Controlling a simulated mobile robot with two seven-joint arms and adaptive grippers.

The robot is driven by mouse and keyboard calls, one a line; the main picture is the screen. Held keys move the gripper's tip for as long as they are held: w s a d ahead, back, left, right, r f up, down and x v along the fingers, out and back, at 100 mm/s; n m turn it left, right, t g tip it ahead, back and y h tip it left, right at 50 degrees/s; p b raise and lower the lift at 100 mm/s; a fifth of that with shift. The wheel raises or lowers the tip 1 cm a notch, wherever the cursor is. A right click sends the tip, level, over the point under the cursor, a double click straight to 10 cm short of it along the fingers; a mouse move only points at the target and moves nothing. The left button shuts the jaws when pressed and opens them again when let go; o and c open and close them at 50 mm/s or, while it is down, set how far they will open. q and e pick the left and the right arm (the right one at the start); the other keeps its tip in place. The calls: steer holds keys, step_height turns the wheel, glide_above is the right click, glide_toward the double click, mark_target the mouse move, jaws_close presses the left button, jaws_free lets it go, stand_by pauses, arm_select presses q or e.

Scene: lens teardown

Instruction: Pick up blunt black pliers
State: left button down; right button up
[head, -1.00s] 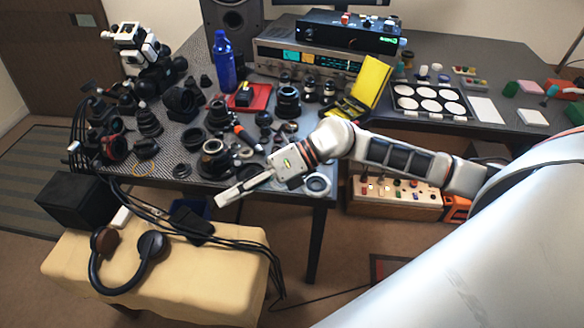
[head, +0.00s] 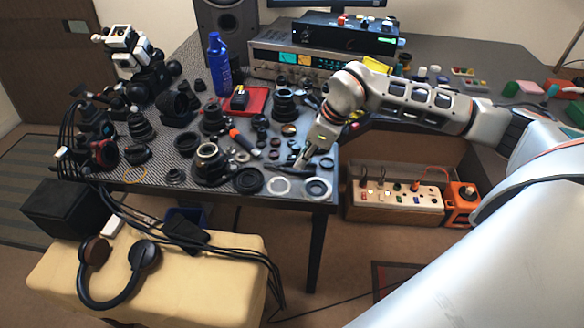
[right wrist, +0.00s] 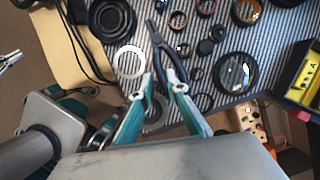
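The black pliers (right wrist: 156,42) lie on the striped table top in the right wrist view, jaws pointing away and dark handles spread towards me. My right gripper (right wrist: 161,86) is open, its two teal fingers with pale tips reaching to either side of the handles. I cannot tell whether the fingers touch them. In the head view my right gripper (head: 301,163) points down at the table's front right part, and the pliers are hard to make out there.
A pale ring (right wrist: 130,62), a black ring (right wrist: 112,17) and a round glass lens (right wrist: 235,73) lie near the pliers. Lens parts crowd the table, with a blue bottle (head: 219,65) and a red tray (head: 259,98) farther back. The table's front edge is close.

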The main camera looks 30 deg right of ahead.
mark_target(293, 170)
steer(key=x, duration=0.4)
steer(key=shift+a, duration=0.1)
steer(key=shift+r, duration=0.1)
jaws_close()
arm_select(q)
steer(key=shift+f, duration=0.15)
steer(key=shift+s+f, duration=0.1)
